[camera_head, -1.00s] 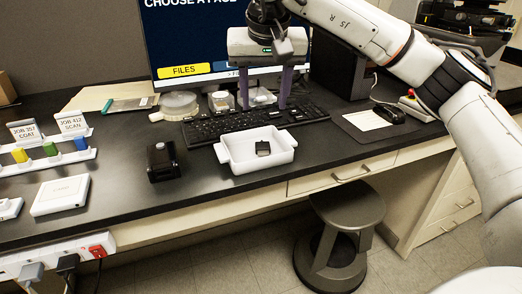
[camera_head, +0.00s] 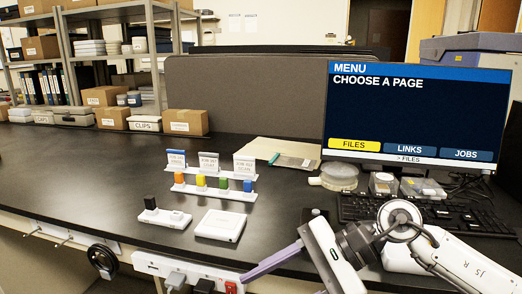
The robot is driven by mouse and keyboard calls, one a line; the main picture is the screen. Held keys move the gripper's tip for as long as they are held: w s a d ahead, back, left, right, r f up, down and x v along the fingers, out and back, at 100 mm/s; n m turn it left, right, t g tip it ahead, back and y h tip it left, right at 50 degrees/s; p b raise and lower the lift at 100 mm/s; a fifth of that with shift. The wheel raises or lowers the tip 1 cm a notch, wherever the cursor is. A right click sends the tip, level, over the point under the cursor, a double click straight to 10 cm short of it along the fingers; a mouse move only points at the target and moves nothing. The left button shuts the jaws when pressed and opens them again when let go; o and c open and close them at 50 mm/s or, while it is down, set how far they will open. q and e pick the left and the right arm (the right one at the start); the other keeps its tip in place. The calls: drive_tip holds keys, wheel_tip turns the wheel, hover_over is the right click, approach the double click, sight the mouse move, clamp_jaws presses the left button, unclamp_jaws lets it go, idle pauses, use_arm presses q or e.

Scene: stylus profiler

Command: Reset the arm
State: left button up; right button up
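My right arm (camera_head: 450,262) comes in from the right over the desk. Its gripper (camera_head: 275,262) is turned sideways at the bottom, near the desk's front edge. One purple finger stands out to the left from the upper end of the white gripper body; the other is mostly cut off by the bottom edge. The fingers look spread, with nothing seen between them. My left gripper is not in view.
The monitor (camera_head: 420,110) reads "CHOOSE A PAGE". The keyboard (camera_head: 440,210) lies partly behind my arm. A rack with coloured sticks (camera_head: 213,190), a white box (camera_head: 220,225) and a power strip (camera_head: 190,272) are to the left.

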drive_tip(key=s+a+r+m+y, duration=0.2)
drive_tip(key=a+r+m+y, duration=0.1)
drive_tip(key=a+m+y, duration=0.35)
drive_tip(key=w+d+f+m+t+h, duration=0.1)
drive_tip(key=w+d+f+m+t, duration=0.15)
drive_tip(key=m+t, duration=0.8)
drive_tip(key=w+d+f+m+t+h, duration=0.1)
drive_tip(key=w+d+f+m+t, duration=0.25)
drive_tip(key=m, duration=1.15)
drive_tip(key=s+d+f+m+t+h, duration=0.1)
drive_tip(key=s+d+f+m+h, duration=0.1)
drive_tip(key=d+f+m+h, duration=0.55)
drive_tip(key=s+d+f+m+h, duration=0.3)
drive_tip(key=d+f+m, duration=0.1)
drive_tip(key=f+m, duration=0.7)
drive_tip(key=s+d+f+m+g+h, duration=0.3)
drive_tip(key=s+f+m, duration=0.5)
drive_tip(key=s+f, duration=0.5)
drive_tip(key=shift+s+d+f+g, duration=0.4)
drive_tip(key=shift+s+d+g, duration=0.25)
drive_tip(key=shift+g, duration=0.45)
